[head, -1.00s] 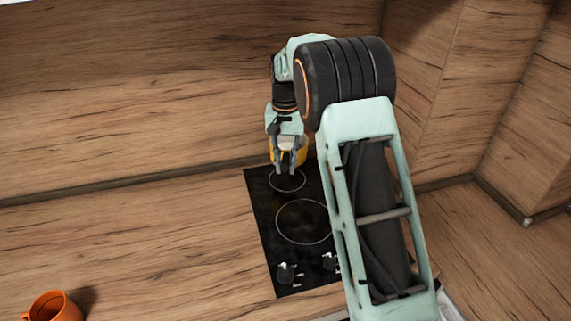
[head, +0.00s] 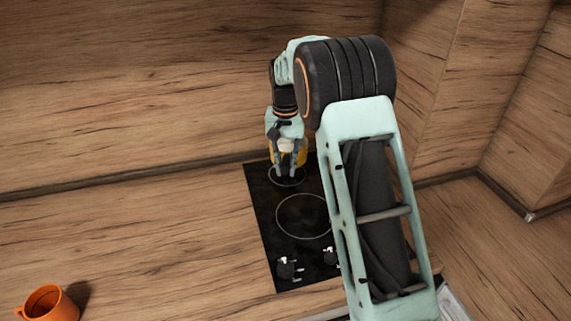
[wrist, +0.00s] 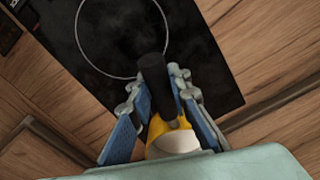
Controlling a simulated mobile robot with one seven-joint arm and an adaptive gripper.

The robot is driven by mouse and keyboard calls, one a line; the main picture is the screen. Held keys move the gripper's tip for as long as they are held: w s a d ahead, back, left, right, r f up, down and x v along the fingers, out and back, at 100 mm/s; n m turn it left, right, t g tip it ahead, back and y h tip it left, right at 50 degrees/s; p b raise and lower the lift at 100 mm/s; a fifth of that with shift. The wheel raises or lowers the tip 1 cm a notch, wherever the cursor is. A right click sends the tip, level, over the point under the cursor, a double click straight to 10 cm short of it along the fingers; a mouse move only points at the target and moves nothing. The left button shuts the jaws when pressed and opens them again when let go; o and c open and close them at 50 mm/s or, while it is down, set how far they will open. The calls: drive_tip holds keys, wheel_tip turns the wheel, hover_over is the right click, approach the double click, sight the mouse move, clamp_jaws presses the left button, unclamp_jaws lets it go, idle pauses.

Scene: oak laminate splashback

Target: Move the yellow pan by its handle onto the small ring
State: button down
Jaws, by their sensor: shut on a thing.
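The yellow pan (head: 302,157) is mostly hidden behind my gripper (head: 288,172) in the head view. In the wrist view the pan (wrist: 162,128) shows its yellow rim and pale inside, with its black handle (wrist: 156,78) between my fingers. My gripper (wrist: 160,100) is shut on the handle. The small ring (head: 270,181) lies at the back of the black hob, at my fingertips in the head view and partly covered by them. The pan is at the ring's far side; I cannot tell whether it touches the hob.
The larger ring (head: 278,222) is in front, with two black knobs (head: 286,268) (head: 330,257) near the hob's front edge. An orange mug (head: 48,304) stands far left at the front. The wooden counter between is clear. Wooden walls stand behind and right.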

drive_tip(key=shift+f+b, duration=1.15)
drive_tip(key=shift+f, duration=0.95)
drive_tip(key=shift+w+f, duration=0.1)
drive_tip(key=shift+f, duration=0.4)
drive_tip(key=c, duration=1.8)
unclamp_jaws()
drive_tip(key=shift+o, duration=0.3)
drive_tip(key=shift+s+f, duration=0.1)
drive_tip(key=shift+s, duration=0.1)
drive_tip(key=shift+s+a+b, duration=0.15)
drive_tip(key=shift+s+b, duration=0.4)
drive_tip(key=shift+s, duration=0.6)
drive_tip(key=shift+s+a+b, duration=0.2)
drive_tip(key=shift+s+b, duration=0.3)
drive_tip(key=shift+s, duration=0.6)
drive_tip(key=shift+s+a+b, duration=0.15)
drive_tip(key=shift+s+b, duration=0.4)
drive_tip(key=shift+s, duration=0.6)
